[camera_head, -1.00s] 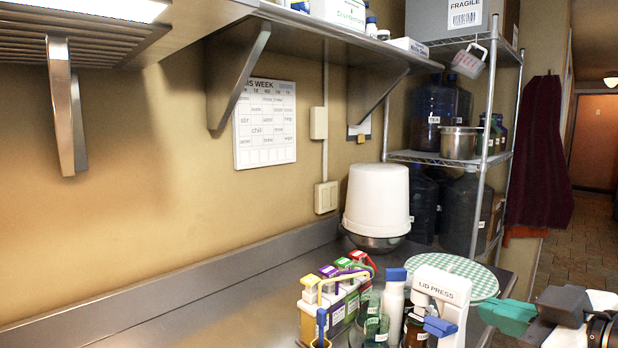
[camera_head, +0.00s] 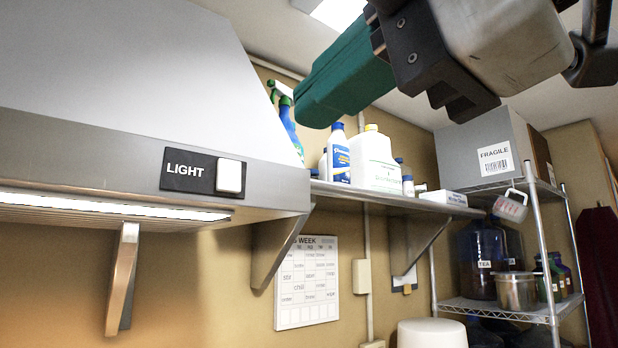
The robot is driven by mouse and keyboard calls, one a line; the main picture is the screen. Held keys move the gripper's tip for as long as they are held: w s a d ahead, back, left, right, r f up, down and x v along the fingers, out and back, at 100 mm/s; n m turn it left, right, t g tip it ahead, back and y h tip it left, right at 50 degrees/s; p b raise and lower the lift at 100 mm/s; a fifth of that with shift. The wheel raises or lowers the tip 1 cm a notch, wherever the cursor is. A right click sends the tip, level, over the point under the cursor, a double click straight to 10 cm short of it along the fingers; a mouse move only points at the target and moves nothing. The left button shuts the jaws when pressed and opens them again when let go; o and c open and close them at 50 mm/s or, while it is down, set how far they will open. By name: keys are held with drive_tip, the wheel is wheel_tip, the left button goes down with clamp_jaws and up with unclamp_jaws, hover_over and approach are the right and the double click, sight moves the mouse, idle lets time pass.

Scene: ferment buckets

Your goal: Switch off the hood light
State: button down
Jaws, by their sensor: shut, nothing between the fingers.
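The grey metal hood (camera_head: 120,80) fills the upper left. A black plate (camera_head: 190,170) marked LIGHT sits on its front edge, with a white rocker switch (camera_head: 229,176) at the plate's right end. The hood light (camera_head: 110,206) glows as a bright white strip along the underside. My gripper (camera_head: 318,102), with green fingers, is raised at the upper middle, close to the camera. It is shut and empty, pointing left and down toward the hood side, apart from the switch.
A wall shelf (camera_head: 385,200) right of the hood holds spray bottles (camera_head: 287,122), a blue-labelled bottle (camera_head: 338,155) and a white jug (camera_head: 376,160). Metal brackets (camera_head: 123,280) hang below the hood.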

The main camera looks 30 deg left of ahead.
sight(228, 184)
idle(0.3)
drive_tip(key=p+x, duration=0.4)
drive_tip(key=x, duration=0.9)
drive_tip(key=shift+w+a, duration=0.15)
drive_tip(key=shift+a, duration=0.35)
drive_tip(key=shift+f, duration=0.15)
drive_tip(key=shift+w+a+f+y+b, duration=0.2)
drive_tip(key=shift+f+y+b, duration=0.2)
drive_tip(key=shift+b, duration=0.65)
drive_tip(key=shift+f+t+y+b, duration=0.1)
drive_tip(key=shift+t+y+b, duration=0.45)
drive_tip(key=shift+b, duration=0.55)
drive_tip(key=shift+r, duration=0.25)
drive_tip(key=shift+f, duration=0.1)
